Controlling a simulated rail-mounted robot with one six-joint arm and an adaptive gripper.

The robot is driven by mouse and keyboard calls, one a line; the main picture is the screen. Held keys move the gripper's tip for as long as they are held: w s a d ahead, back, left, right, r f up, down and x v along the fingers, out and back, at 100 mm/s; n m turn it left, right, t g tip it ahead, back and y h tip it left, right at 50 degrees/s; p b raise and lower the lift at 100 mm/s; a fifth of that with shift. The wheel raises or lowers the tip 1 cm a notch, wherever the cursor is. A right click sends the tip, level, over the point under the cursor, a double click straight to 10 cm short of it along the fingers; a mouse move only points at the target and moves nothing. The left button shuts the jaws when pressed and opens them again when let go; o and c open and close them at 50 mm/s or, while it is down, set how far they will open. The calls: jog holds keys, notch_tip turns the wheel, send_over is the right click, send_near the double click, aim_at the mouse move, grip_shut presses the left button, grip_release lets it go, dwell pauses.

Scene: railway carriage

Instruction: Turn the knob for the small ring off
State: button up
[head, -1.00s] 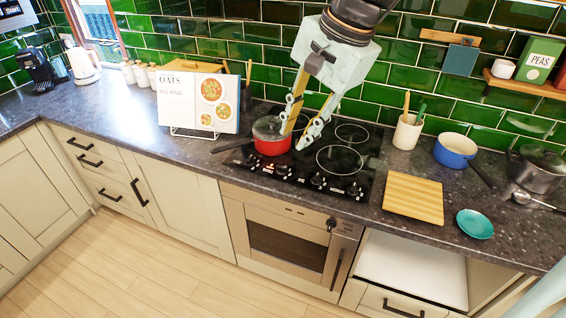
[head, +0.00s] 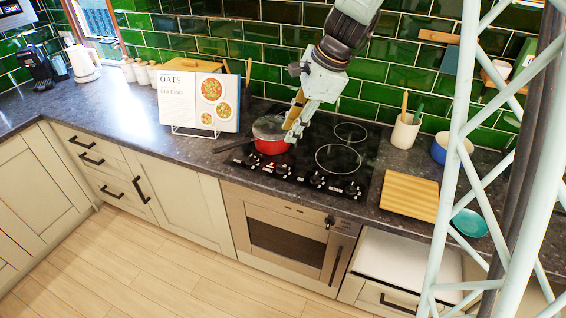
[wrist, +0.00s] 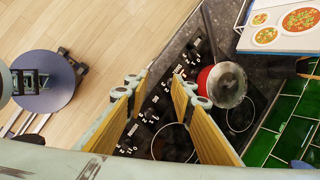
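The black hob (head: 335,165) has a row of black knobs along its front edge. One of them is the left-hand knob (head: 251,159), and another is the right-hand knob (head: 353,191). The knobs also show in the wrist view, between and beyond my fingers, one of them near the hob's front edge (wrist: 151,115). I cannot read which knob serves the small ring. My gripper (head: 293,128) is above the hob, just right of the red saucepan, its fingers seen nearly edge-on. In the wrist view my gripper (wrist: 160,92) is open, with nothing between its fingers.
A red saucepan (head: 271,145) stands on the hob's left side, its handle pointing left. A recipe book (head: 198,102) stands left of it. A wooden board (head: 410,196), a teal dish (head: 470,222) and a utensil pot (head: 405,131) lie to the right. The worktop's front-left stretch is clear.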

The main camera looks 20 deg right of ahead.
aim_at(282, 166)
jog(key=w+d+f+m+p, duration=0.1)
jog(key=w+d+f+m, duration=0.1)
jog(key=w+f+m, duration=0.1)
jog(key=w+d+f+m+p, duration=0.1)
jog(key=w+d+f+m, duration=0.1)
jog(key=w+f, duration=0.3)
jog(key=shift+d+f+m, duration=0.35)
jog(key=shift+f+m, duration=0.35)
jog(key=shift+f, duration=1)
jog(key=shift+w+f, duration=0.15)
jog(key=shift+b+x, duration=0.85)
jog(key=shift+x, duration=5.85)
jog(key=shift+a, duration=0.15)
jog(key=shift+c, duration=0.8)
grip_shut()
